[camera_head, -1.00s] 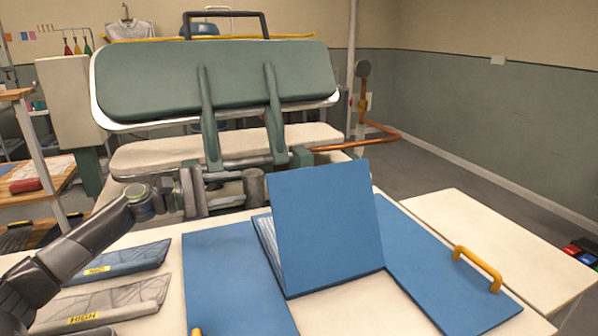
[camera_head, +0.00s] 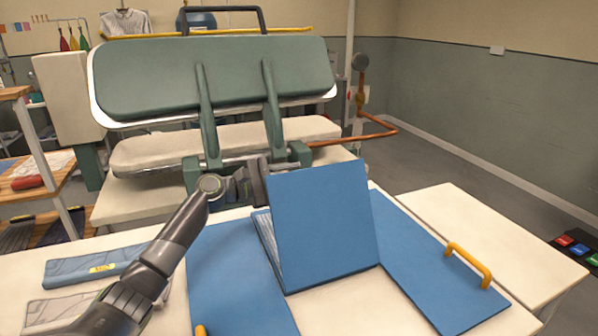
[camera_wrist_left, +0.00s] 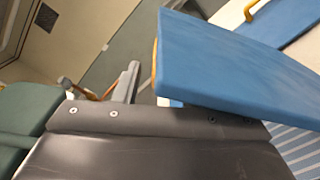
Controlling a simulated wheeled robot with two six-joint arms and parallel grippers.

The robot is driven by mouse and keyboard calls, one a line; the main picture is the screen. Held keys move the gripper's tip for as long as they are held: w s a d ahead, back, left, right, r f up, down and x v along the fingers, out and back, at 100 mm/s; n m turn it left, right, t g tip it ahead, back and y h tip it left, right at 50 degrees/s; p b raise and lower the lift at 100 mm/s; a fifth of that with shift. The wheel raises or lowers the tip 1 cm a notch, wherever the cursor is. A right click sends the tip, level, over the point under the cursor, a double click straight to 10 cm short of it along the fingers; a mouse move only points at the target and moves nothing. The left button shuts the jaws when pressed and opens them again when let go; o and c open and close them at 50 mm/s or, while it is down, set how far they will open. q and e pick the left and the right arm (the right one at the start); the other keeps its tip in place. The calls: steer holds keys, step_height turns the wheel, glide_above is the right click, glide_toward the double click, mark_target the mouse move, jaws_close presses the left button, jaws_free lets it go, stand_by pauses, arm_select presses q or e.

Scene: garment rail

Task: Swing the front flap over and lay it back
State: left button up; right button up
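The blue front flap (camera_head: 322,225) stands raised and tilted on the folding board, its broad face towards the head camera. It also shows in the left wrist view (camera_wrist_left: 235,65), close to the gripper. A striped cloth (camera_head: 267,238) shows at the flap's left edge; the rest is hidden behind the flap. The cloth's stripes also show in the left wrist view (camera_wrist_left: 300,148). My left gripper (camera_head: 262,180) is at the flap's upper left corner, partly behind it. One finger shows beside the flap; the other is hidden, and contact is unclear. My right gripper is out of view.
Blue side panels lie flat left (camera_head: 228,280) and right (camera_head: 430,265), the right one with a yellow handle (camera_head: 468,264). A green press (camera_head: 215,80) stands behind. Labelled packets (camera_head: 95,267) lie at left. The white side table (camera_head: 490,235) is clear.

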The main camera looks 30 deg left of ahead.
arm_select(q)
steer(key=shift+x, duration=1.05)
jaws_close()
